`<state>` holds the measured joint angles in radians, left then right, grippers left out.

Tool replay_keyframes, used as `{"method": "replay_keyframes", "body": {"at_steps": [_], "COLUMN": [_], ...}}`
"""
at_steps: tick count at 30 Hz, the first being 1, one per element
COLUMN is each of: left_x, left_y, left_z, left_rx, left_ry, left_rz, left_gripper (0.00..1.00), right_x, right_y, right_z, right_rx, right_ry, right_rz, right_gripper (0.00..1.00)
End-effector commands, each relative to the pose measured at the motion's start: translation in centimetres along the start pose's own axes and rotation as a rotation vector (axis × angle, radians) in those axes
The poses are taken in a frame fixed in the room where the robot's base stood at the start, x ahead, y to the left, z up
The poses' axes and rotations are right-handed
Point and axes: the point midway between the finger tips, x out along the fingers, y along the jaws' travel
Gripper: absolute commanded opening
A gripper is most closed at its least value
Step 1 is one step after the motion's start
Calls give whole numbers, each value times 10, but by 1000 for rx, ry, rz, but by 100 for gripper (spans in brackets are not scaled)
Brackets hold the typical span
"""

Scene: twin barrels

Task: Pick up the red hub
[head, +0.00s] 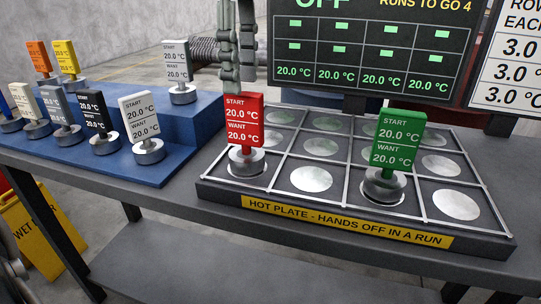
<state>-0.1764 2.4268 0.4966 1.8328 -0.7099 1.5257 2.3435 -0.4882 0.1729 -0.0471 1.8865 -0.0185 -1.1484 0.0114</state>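The red hub (244,122) has an upright red tag reading START 20.0 °C, WANT 20.0 °C on a grey round base. It stands on the front left cell of the hot plate (345,222). My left gripper (239,84) points down at the top of the head view, with its fingertips at the upper edge of the red tag. The fingertips partly meet the tag's outline, and I cannot tell whether they are open or touching it. My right gripper is not in view.
A green hub (398,140) stands on the hot plate to the right. A blue stepped stand (185,122) at left holds several hubs, including a white one (140,118). A dark display board (372,45) rises behind the plate. A yellow wet-floor sign (35,235) stands at lower left.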

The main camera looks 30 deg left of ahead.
Motion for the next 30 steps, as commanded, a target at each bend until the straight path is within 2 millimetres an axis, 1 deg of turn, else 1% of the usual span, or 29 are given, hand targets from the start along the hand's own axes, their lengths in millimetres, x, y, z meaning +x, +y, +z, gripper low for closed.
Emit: {"method": "replay_keyframes", "body": {"at_steps": [5, 11, 15, 17, 18, 21, 24, 29, 30], "left_x": [8, 30, 49, 59, 65, 75, 79, 79, 79], "left_y": [-1, -1, -2, -2, -2, -3, -3, -3, -3], "left_z": [1, 0, 0, 0, 0, 0, 0, 0, 0], "left_rx": [-8, -7, -7, -5, -7, -8, -8, -9, -9], "left_ry": [-1, 1, 1, 2, 1, 1, 1, 0, 0], "left_rz": [2, 3, 6, 5, 5, 1, 0, -1, -1], "left_gripper": [40, 40, 40, 40, 40, 40, 40, 40, 37], "right_x": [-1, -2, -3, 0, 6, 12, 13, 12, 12], "right_y": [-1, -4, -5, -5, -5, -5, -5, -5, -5], "right_z": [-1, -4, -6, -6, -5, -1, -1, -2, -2], "right_rx": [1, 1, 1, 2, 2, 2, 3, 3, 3], "right_ry": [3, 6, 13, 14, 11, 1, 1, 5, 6], "right_rz": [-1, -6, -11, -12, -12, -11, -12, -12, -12], "right_gripper": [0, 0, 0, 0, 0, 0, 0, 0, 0]}}
